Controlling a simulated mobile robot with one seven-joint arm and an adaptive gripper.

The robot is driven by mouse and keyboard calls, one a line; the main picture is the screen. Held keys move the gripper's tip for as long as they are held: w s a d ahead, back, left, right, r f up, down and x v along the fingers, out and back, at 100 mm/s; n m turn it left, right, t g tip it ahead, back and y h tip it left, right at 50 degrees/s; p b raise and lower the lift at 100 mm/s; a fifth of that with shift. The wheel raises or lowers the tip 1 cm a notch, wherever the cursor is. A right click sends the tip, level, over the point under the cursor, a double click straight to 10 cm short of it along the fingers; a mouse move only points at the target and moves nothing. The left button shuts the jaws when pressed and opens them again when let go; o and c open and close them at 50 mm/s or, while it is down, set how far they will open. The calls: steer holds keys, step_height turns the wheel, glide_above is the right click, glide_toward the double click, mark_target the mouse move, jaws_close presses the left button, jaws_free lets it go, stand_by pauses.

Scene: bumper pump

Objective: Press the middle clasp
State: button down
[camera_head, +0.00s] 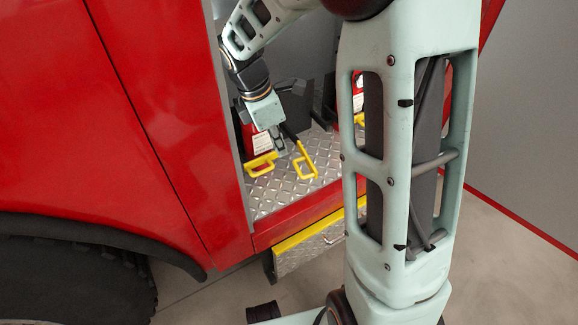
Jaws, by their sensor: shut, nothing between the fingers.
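Yellow loop-shaped clasps sit in an open compartment of a red vehicle. The left clasp (260,172) lies low in front of a red unit with a white label (257,142). The middle clasp (314,163) stands to its right, at the end of a dark bar, and looks tilted. A third yellow piece (359,119) shows farther right, partly hidden by my own body. My gripper (282,148) reaches down into the compartment from above. It is shut and empty, between the left and middle clasps. Whether it touches either one is too small to tell.
The compartment floor is bare metal tread plate (275,198). The red door panel (170,110) borders it on the left, and a yellow-edged step (310,243) lies below. A wheel (70,280) is at lower left. My pale column hides the compartment's right side.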

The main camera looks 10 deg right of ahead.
steer(key=b+x, duration=0.3)
steer(key=x, duration=0.7)
steer(key=shift+b, duration=0.3)
